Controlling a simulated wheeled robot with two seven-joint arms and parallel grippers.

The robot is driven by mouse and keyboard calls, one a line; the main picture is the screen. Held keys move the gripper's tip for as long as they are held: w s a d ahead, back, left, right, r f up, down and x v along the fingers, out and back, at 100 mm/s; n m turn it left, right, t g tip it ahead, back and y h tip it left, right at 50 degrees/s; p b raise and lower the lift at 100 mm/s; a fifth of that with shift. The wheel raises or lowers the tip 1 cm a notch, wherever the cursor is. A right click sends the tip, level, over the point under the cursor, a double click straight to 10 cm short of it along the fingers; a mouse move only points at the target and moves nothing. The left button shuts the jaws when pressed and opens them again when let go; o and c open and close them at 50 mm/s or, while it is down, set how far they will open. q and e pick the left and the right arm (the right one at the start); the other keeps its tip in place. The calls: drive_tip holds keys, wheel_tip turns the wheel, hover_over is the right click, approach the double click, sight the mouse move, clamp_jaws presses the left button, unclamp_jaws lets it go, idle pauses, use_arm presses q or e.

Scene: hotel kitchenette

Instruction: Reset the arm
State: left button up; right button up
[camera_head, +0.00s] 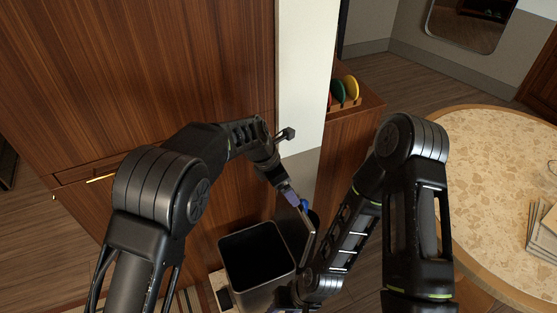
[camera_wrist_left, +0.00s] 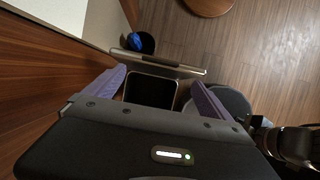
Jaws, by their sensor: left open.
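My left gripper (camera_head: 291,196) hangs beside the wooden cabinet front, above the floor. In the left wrist view its two purple fingers (camera_wrist_left: 158,90) are spread apart with nothing held between them. An open square bin (camera_head: 222,262) with a dark inside stands below, and its opening shows between the fingers. My right arm reaches down to the bottom edge of the head view. Its fingers cannot be made out.
A flat upright panel (camera_wrist_left: 180,67) stands beside the bin, with a dark container holding something blue (camera_wrist_left: 136,41) behind it. A round speckled table (camera_head: 490,170) with papers is at right. Coloured plates (camera_head: 350,87) stand in a rack on a wooden counter.

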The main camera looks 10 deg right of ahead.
use_arm(q)
drive_tip(key=s+a+f+m+y, duration=0.1)
drive_tip(key=s+a+f+m, duration=0.2)
drive_tip(key=a+f, duration=0.45)
drive_tip(key=s+a+f+m, duration=0.3)
drive_tip(key=s+a+f, duration=0.1)
drive_tip(key=a+f, duration=0.35)
drive_tip(key=s+a+f+m, duration=0.1)
drive_tip(key=s+a+m, duration=0.1)
drive_tip(key=s+m, duration=0.2)
drive_tip(key=s+a+f+m, duration=0.1)
drive_tip(key=s+m, duration=0.3)
drive_tip(key=s, duration=0.6)
drive_tip(key=s+a+f+m+h, duration=0.1)
drive_tip(key=s+a+m, duration=0.2)
drive_tip(key=s, duration=0.4)
drive_tip(key=shift+a+f+m, duration=0.2)
drive_tip(key=shift+a+m, duration=0.05)
drive_tip(key=shift+m, duration=0.45)
drive_tip(key=shift+s, duration=0.1)
